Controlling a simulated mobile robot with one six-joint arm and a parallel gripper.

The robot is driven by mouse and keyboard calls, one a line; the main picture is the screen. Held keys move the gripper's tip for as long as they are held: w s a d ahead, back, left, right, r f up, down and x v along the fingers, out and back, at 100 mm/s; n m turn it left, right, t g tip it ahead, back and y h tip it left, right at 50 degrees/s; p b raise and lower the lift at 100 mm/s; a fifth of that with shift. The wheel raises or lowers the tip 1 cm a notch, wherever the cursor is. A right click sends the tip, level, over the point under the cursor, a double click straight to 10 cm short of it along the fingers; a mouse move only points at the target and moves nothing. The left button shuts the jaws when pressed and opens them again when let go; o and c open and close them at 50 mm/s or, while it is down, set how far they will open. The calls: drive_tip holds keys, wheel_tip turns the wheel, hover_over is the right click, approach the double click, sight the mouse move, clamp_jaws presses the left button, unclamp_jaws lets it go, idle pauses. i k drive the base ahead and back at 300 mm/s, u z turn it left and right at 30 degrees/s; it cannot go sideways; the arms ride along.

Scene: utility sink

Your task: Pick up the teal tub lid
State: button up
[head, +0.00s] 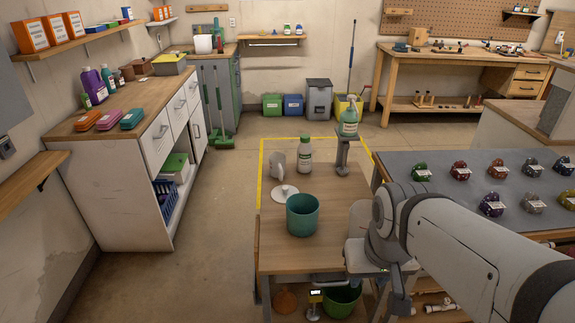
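The teal tub (302,217) stands upright and open on the wooden bench top, with its dark inside showing. A flat pale disc (282,194), perhaps its lid, lies on the bench just behind and left of the tub; it looks white-grey, not teal. No plainly teal lid shows on the bench. My arm reaches in from the lower right and its wrist end is beside the bench's right edge, right of the tub. My gripper's fingers do not show.
Behind the disc stand a grey-white jug (277,165) and a white bottle with a green label (305,157). A green spray bottle (348,122) sits on a grey stand (342,155). A grey table (420,207) with several colored items is at right. The bench's front left is clear.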

sight(279, 194)
drive_tip(key=k, duration=0.55)
drive_tip(key=u, duration=0.6)
drive_tip(key=i, duration=1.35)
drive_tip(key=z, duration=0.15)
